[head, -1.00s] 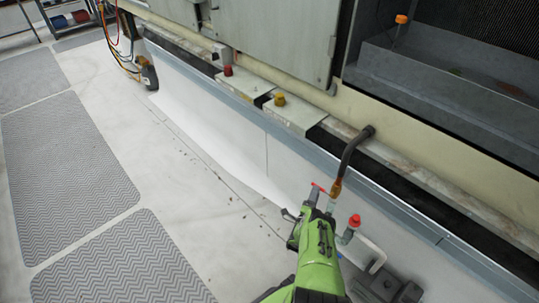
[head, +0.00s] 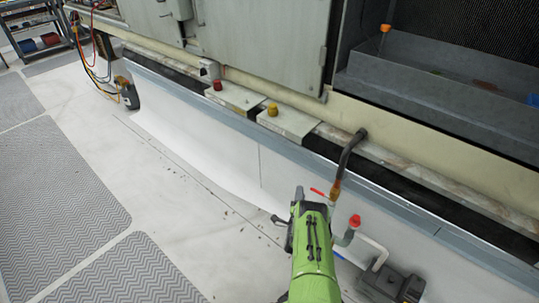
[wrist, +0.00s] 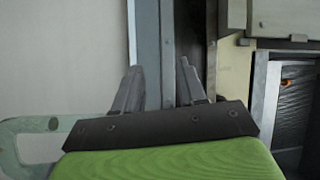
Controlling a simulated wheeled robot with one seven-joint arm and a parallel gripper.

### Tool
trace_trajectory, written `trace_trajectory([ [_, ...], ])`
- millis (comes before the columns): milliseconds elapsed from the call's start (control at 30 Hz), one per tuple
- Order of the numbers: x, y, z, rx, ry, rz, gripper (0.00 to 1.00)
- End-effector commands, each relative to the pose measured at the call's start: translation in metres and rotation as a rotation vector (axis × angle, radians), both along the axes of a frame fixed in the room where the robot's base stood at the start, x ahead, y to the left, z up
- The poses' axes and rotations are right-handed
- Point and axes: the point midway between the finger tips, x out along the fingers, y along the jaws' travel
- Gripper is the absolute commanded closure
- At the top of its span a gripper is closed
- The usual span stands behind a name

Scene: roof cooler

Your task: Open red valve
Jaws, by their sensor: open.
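A small red lever (head: 318,192) sits on a pipe fitting low by the wall, just right of my gripper. A red knob (head: 355,220) tops a grey-green pipe further right. I cannot tell which of the two is the valve of the task. My gripper (head: 298,192) is at the end of my green arm, left of the red lever and seemingly apart from it. In the wrist view my gripper (wrist: 158,68) has its two fingers spread with nothing between them. Neither red part shows in that view.
A dark hose with a brass end (head: 347,160) comes down from the ledge above the lever. A dark grey pump-like unit (head: 392,285) stands right of my arm. A low white wall (head: 220,145) runs along the cabinets. The floor on the left is clear, with grey mats (head: 60,175).

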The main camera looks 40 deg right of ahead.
Motion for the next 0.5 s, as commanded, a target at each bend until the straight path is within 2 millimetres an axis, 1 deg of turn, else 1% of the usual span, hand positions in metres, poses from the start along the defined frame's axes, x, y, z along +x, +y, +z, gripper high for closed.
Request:
trace_trajectory([
  [33, 0.01, -0.001, 0.009, -0.003, 0.016, 0.016, 0.59],
  [100, 0.023, -0.001, 0.019, -0.006, 0.045, 0.037, 0.59],
  [333, 0.062, 0.003, 0.055, -0.017, 0.138, 0.106, 0.59],
  [500, 0.088, 0.011, 0.083, -0.03, 0.208, 0.159, 0.59],
])
